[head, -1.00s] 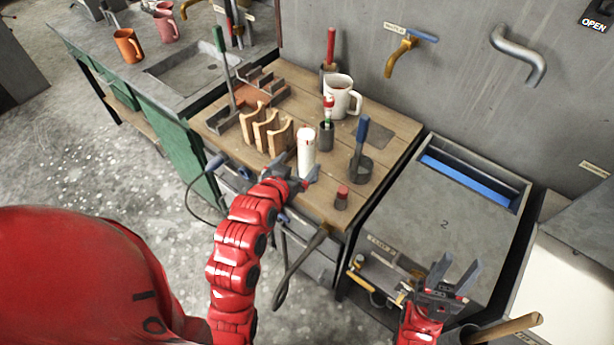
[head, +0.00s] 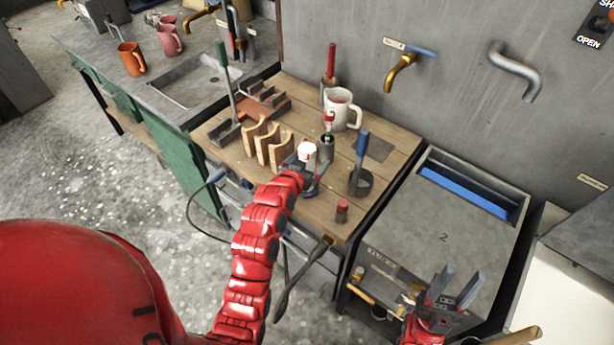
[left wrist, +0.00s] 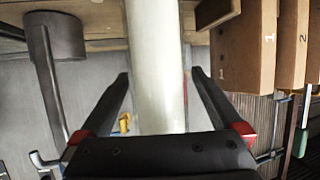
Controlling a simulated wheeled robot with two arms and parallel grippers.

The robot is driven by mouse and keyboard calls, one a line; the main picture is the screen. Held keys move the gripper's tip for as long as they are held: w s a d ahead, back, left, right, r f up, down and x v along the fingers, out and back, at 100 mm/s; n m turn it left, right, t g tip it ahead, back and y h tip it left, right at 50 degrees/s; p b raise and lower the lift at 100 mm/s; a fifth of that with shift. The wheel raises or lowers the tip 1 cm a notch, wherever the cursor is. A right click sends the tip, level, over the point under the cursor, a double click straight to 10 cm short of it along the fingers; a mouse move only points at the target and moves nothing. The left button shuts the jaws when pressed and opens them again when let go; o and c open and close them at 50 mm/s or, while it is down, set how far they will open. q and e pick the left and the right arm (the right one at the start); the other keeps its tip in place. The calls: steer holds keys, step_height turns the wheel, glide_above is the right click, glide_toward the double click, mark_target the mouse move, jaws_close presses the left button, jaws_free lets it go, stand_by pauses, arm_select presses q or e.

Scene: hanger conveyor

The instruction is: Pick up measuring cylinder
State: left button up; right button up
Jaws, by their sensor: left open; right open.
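The measuring cylinder is a pale white upright cylinder (head: 307,152) on the wooden table; my left gripper hides its lower part in the head view. In the left wrist view the cylinder (left wrist: 156,65) runs up the middle between the two fingers. My left gripper (head: 306,176) is open, with one finger on each side of the cylinder and gaps showing on both sides in the left wrist view (left wrist: 158,85). My right gripper (head: 459,285) is open and empty, low at the right near the grey cabinet.
The wooden rack (head: 268,140) stands close to the left of the cylinder. To its right are a dark holder with a blue-handled tool (head: 361,180) and a small red-topped item (head: 342,210). Behind are a white mug (head: 341,108) and a dark cup (head: 327,147). The grey cabinet top (head: 440,235) is clear.

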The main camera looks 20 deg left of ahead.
arm_select(q)
steer(key=shift+w+f, duration=0.2)
steer(key=shift+w, duration=0.2)
jaws_close()
